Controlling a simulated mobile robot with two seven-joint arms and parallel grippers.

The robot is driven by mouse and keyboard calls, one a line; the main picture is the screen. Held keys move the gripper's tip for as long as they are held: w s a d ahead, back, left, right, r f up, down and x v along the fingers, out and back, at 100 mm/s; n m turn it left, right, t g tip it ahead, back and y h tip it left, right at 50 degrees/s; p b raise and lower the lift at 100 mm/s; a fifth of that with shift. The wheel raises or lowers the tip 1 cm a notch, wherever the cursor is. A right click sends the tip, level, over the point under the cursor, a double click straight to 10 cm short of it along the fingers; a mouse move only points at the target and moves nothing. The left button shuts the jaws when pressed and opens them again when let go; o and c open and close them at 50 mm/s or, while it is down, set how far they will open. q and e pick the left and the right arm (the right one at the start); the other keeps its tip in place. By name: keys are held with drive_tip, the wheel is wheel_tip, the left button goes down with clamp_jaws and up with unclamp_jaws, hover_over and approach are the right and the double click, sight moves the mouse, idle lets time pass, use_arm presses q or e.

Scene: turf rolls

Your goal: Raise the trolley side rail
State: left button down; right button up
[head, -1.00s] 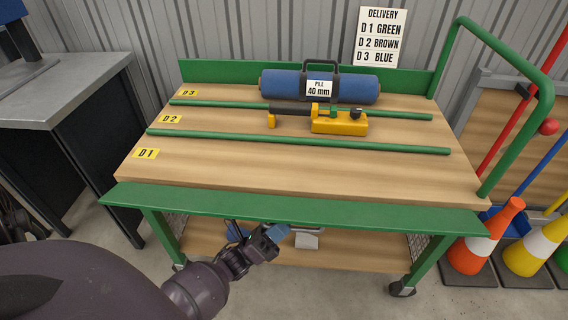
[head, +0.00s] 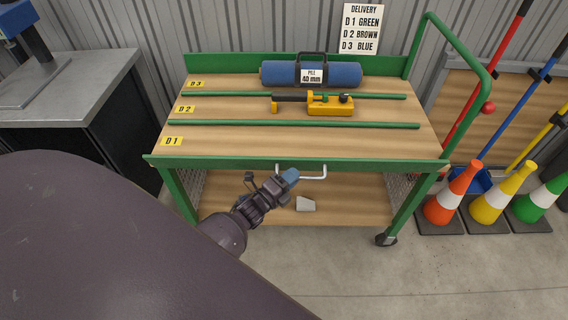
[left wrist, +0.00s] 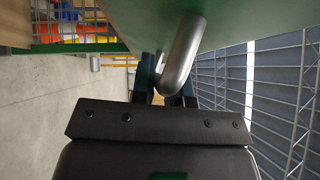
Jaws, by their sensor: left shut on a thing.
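The trolley's green side rail (head: 220,159) runs along the front edge of the wooden deck (head: 300,145). It shows as a narrow band and looks upright or nearly so; its exact angle is hard to tell. A pale metal handle (head: 318,178) sticks out from its outer face. My left gripper (head: 291,176) is at the handle's left end, shut on it. In the left wrist view the grey handle bar (left wrist: 183,52) runs between my fingers (left wrist: 166,90), under the green rail panel (left wrist: 145,18). My right gripper is not in view.
On the deck lie a blue turf roll (head: 345,74), a yellow tool (head: 330,106) and two green bars (head: 370,125). A pale block (head: 306,204) lies on the lower shelf. Several cones (head: 449,197) stand at the right; a grey-topped bench (head: 75,85) is at the left.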

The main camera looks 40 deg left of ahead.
use_arm(q)
drive_tip(key=shift+w+a+r+n+g+p, duration=0.15)
drive_tip(key=shift+w+r+n+g+p, duration=0.1)
drive_tip(key=shift+r+p, duration=0.25)
drive_tip(key=shift+w+a+r+n+g+p, duration=0.15)
drive_tip(key=shift+r+n+g+p, duration=0.1)
drive_tip(key=shift+r+p, duration=0.2)
drive_tip(key=shift+w+a+r+n+g+p, duration=0.25)
drive_tip(key=shift+n+g+p, duration=0.35)
drive_tip(key=shift+p, duration=0.3)
drive_tip(key=shift+w+f+n+g+p, duration=0.1)
drive_tip(key=shift+w+n+g+p, duration=0.05)
drive_tip(key=shift+n+g+p, duration=0.2)
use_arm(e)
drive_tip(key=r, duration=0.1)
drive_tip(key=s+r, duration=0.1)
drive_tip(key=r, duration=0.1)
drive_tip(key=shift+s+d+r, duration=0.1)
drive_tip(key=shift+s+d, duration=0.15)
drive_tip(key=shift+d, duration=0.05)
use_arm(q)
drive_tip(key=shift+f, duration=0.1)
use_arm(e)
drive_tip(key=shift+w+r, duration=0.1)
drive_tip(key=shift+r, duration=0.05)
